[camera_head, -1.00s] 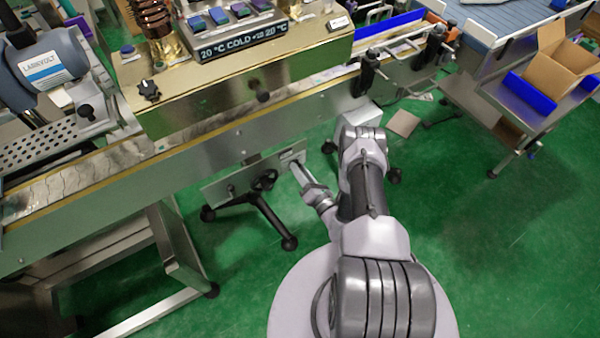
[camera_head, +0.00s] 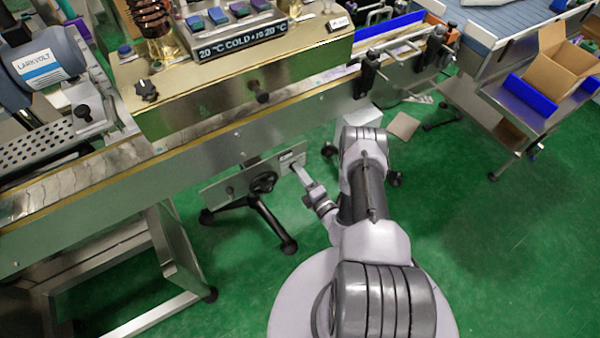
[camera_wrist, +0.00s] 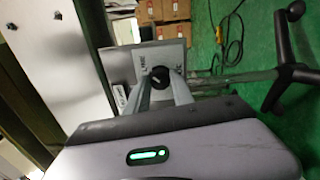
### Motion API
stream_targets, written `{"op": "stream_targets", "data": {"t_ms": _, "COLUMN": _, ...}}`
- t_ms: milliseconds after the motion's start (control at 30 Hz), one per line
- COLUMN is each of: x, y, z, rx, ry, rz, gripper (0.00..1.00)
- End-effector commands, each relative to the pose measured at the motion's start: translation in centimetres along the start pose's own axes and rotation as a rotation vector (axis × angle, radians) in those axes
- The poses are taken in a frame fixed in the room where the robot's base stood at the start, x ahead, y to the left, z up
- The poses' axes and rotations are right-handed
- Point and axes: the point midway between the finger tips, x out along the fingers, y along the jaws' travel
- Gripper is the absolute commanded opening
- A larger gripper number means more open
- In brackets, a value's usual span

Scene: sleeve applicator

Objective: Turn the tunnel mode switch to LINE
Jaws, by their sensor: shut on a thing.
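In the wrist view, a small black rotary knob (camera_wrist: 160,76) sits on a grey panel plate (camera_wrist: 172,57). My gripper (camera_wrist: 161,82) is shut on this knob, with one pale finger on each side of it. Small lettering beside the knob is too blurred to read surely, and the fingers partly hide the knob's pointer. In the head view, my gripper (camera_head: 296,168) reaches the right end of the metal plate (camera_head: 232,184) below the conveyor side. The knob is hidden there. Another black knob (camera_head: 147,90) stands on the brass-coloured tunnel housing (camera_head: 215,85), away from my gripper.
Cardboard boxes (camera_wrist: 160,12) and a cable (camera_wrist: 230,50) show in the wrist view.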

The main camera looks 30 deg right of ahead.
Motion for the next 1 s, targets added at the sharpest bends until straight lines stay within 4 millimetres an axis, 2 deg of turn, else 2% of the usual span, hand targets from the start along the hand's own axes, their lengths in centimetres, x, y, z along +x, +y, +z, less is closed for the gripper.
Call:
{"op": "stream_targets", "data": {"t_ms": 500, "x": 0.17, "y": 0.18, "z": 0.10, "rx": 0.015, "ry": 0.000, "rz": 0.005, "gripper": 0.00}}
{"op": "stream_targets", "data": {"t_ms": 533, "x": 0.17, "y": 0.18, "z": 0.10, "rx": 0.015, "ry": 0.000, "rz": 0.005, "gripper": 0.30}}
{"op": "stream_targets", "data": {"t_ms": 633, "x": 0.14, "y": 0.15, "z": 0.08, "rx": 0.015, "ry": 0.000, "rz": 0.004, "gripper": 0.50}}
{"op": "stream_targets", "data": {"t_ms": 1000, "x": -0.03, "y": 0.03, "z": 0.08, "rx": 0.016, "ry": 0.001, "rz": 0.001, "gripper": 0.50}}
